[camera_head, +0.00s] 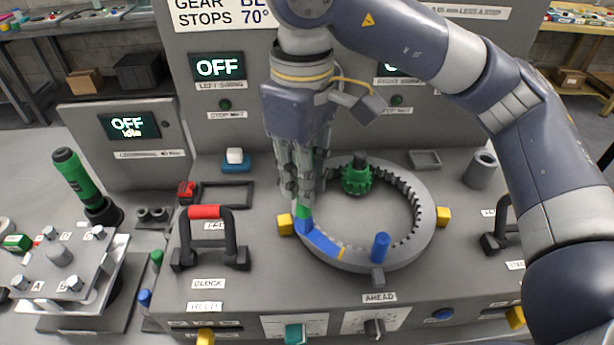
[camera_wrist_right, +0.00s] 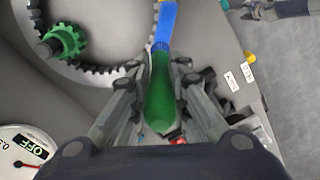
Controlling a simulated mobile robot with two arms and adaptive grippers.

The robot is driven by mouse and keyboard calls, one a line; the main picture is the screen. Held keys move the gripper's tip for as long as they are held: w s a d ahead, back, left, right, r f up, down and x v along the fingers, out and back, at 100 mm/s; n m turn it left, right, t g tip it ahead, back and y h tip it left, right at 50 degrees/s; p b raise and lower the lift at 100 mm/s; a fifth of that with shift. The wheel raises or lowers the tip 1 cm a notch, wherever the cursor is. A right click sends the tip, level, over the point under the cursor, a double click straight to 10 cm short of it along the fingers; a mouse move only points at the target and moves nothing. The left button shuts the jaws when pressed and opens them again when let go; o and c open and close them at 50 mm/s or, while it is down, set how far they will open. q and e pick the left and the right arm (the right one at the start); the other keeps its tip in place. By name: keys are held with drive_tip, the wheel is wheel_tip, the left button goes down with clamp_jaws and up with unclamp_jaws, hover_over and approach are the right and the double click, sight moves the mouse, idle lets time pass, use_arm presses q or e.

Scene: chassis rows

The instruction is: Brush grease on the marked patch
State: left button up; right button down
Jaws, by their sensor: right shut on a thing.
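The ring gear (camera_head: 428,235) lies flat on the grey bench, with teeth on its inner edge and a small green pinion (camera_head: 357,178) inside. A blue patch (camera_head: 322,243) with a yellow edge line marks the ring's front left. My right gripper (camera_head: 303,200) points down over that part of the ring. It is shut on a green-handled brush (camera_wrist_right: 162,95); the handle runs between the fingers in the wrist view. The brush's lower end is at the blue patch; whether its tip touches cannot be told. My left gripper is not in view.
A blue-and-white item (camera_head: 235,160) lies behind. Panels (camera_head: 218,68) read OFF.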

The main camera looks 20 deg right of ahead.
wheel_tip(320, 180, up, 6)
drive_tip(key=p, duration=0.5)
drive_tip(key=shift+r, duration=0.15)
wheel_tip(320, 180, up, 3)
drive_tip(key=p, duration=0.2)
drive_tip(key=shift+p, duration=0.4)
idle(0.7)
